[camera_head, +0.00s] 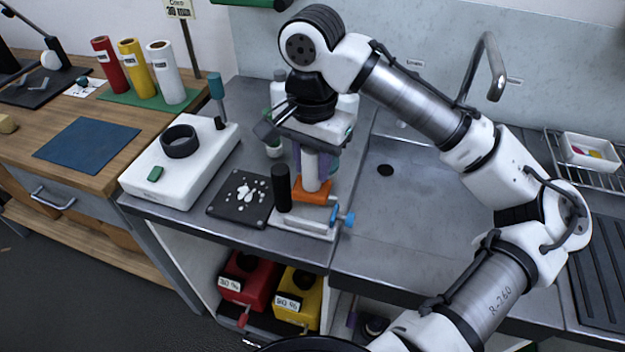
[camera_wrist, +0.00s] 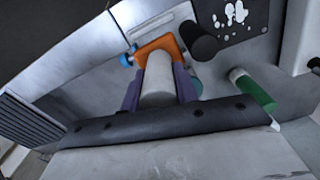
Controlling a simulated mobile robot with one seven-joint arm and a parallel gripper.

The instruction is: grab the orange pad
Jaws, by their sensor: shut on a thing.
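The orange pad (camera_head: 316,195) lies on a pale metal block with a blue knob (camera_head: 347,219), near the counter's front edge. A white post (camera_head: 310,170) rises from the pad. My gripper (camera_head: 309,165) points down, its purple fingers shut on either side of this post. In the wrist view the post (camera_wrist: 158,78) stands between the fingers of my gripper (camera_wrist: 160,92), with the orange pad (camera_wrist: 165,44) at its far end. The pad appears to rest on the block; I cannot tell a small gap.
A black upright cylinder (camera_head: 282,188) stands close to the left of the pad. A black plate with white spots (camera_head: 241,198) lies further left, then a white device with a black ring (camera_head: 180,141). A green cylinder (camera_wrist: 254,92) is near my gripper. The steel counter at right (camera_head: 400,230) is clear.

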